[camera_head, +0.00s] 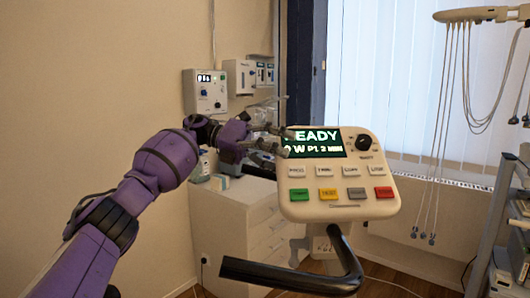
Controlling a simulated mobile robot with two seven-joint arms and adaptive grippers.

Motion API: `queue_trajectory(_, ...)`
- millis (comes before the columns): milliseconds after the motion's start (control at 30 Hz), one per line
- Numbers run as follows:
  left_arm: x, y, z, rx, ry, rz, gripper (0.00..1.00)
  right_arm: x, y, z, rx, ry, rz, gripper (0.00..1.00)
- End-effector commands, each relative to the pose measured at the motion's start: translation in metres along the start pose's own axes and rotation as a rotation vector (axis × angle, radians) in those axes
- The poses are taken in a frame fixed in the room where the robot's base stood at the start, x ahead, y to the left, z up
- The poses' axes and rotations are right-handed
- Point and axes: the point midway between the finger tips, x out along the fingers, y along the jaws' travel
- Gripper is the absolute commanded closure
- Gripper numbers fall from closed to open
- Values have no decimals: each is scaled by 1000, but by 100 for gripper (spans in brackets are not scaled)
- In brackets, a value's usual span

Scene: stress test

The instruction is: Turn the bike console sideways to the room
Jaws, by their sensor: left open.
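The bike console (337,208) is a cream box in the middle right of the head view, its face turned toward me and tilted slightly. Its green display (318,143) shows "READY", with the left end of the text partly covered. A dark knob and rows of buttons sit on the face. My left gripper (286,143) reaches in from the left, open, with its fingers at the console's upper left edge, overlapping the display's left side. I cannot tell whether they touch it. My right gripper is out of view.
A black handlebar (290,277) curves below the console. A white drawer cabinet (222,232) stands behind at the left, under wall-mounted devices (206,93). Cables (440,130) hang from a rail at the right, beside a shelf cart (488,240). A window with blinds is behind.

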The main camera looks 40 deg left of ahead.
Motion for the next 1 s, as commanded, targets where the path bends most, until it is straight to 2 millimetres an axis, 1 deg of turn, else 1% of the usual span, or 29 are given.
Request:
queue_trajectory(167,-36,-1,2,-1,-6,1,26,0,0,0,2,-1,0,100)
queue_trajectory(300,-69,-1,2,0,-7,0,26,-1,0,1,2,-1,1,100)
queue_trajectory(433,-91,-2,1,1,-6,-1,26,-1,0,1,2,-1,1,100)
queue_trajectory(600,-105,0,1,2,-3,1,26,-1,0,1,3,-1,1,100)
queue_trajectory(700,-110,0,0,0,-2,0,26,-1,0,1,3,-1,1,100)
queue_trajectory(1000,-111,0,0,0,-1,1,26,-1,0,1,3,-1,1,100)
